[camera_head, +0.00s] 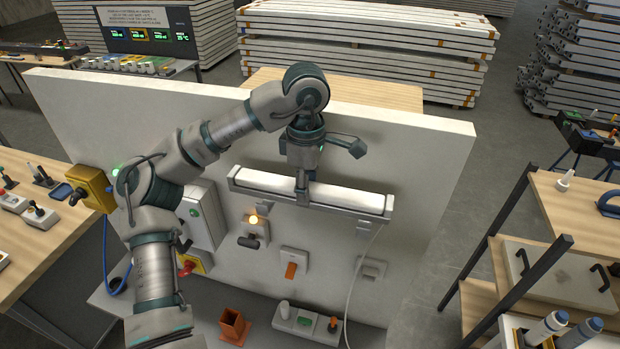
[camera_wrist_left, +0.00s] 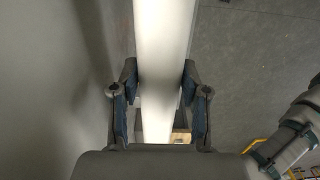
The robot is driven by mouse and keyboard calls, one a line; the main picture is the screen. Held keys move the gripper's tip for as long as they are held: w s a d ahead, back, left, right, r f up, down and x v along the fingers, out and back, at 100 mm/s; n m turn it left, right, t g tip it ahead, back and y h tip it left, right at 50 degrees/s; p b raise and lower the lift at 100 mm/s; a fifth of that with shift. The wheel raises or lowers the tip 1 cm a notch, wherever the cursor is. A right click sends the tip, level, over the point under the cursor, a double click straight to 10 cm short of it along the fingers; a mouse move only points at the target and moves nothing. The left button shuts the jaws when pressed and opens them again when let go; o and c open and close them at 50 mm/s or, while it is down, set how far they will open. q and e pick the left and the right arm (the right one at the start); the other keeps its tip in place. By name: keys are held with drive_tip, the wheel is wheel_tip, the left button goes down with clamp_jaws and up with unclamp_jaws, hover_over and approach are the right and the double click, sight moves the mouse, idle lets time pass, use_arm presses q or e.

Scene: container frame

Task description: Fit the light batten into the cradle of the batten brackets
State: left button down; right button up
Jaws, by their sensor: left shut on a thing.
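The light batten (camera_head: 350,196) is a long white bar, held level along the front of the white wall panel in the head view. The grey cradle of the batten brackets (camera_head: 345,208) runs along its lower front edge, with an upright lip at each end. The batten appears between these lips; I cannot tell whether it is fully seated. My left gripper (camera_head: 303,190) is shut on the batten near its middle, from above. In the left wrist view the batten (camera_wrist_left: 165,40) runs between the two fingers (camera_wrist_left: 160,100). My right gripper is not in view.
The wall panel (camera_head: 430,150) carries a grey box (camera_head: 200,215), a lit switch (camera_head: 255,230) and an orange-flapped socket (camera_head: 291,265). A thin white cable (camera_head: 358,270) hangs below the cradle's right end. A shelf rack (camera_head: 545,240) stands right.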

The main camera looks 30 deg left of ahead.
use_arm(q)
drive_tip(key=shift+w+f, duration=0.2)
drive_tip(key=shift+f, duration=0.2)
drive_tip(key=shift+w+d+f, duration=0.25)
drive_tip(key=shift+w, duration=0.05)
drive_tip(key=shift+w+d+f, duration=0.1)
drive_tip(key=shift+w+d, duration=0.15)
drive_tip(key=shift+d, duration=0.5)
drive_tip(key=shift+s+r, duration=0.2)
drive_tip(key=shift+s, duration=0.1)
drive_tip(key=shift+s+a, duration=0.1)
drive_tip(key=shift+a+f, duration=0.2)
drive_tip(key=shift+a, duration=0.95)
drive_tip(key=shift+d+r, duration=0.1)
drive_tip(key=shift+d, duration=0.7)
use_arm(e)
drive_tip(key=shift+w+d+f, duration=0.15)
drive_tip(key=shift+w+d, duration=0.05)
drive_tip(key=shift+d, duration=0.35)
